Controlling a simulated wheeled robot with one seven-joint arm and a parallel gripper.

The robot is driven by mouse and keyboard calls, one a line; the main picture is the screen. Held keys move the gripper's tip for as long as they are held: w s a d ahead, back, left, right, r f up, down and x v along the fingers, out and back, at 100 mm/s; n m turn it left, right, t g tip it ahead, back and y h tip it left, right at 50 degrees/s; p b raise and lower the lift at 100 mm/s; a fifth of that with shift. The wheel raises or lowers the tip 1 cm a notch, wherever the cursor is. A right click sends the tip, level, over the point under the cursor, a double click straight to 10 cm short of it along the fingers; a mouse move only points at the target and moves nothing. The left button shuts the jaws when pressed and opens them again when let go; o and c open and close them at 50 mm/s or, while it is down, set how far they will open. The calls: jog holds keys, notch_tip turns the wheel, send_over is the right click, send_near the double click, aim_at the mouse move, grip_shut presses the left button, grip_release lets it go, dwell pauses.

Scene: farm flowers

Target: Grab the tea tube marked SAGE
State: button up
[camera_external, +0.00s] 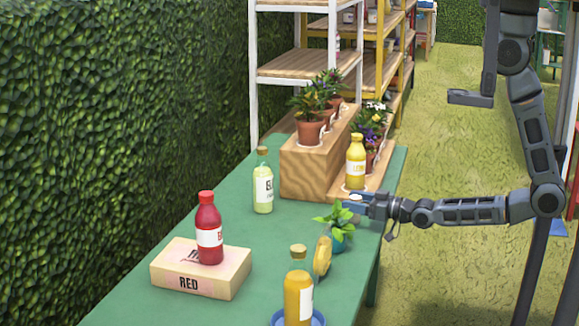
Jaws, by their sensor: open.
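I cannot make out any tube marked SAGE. My gripper (354,204) is open at the table's right side, pointing left, low beside the front of the wooden stand. A small pale, bluish item shows at its fingertips, too small to identify. A leafy plant in a teal pot (338,240) stands just in front of the gripper. A yellow bottle (355,168) stands on the stand's low step behind the gripper. A pale green corked bottle (263,190) stands left of it, with a partly legible label.
A red bottle (209,235) stands on a block marked RED (188,283). An orange-yellow bottle (298,295) stands on a blue dish (318,318), near a yellow upright object (322,257). Potted flowers (310,130) line the wooden stand (303,170).

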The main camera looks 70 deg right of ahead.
jog(key=shift+c, duration=0.3)
jog(key=c, duration=1)
jog(key=shift+r, duration=0.15)
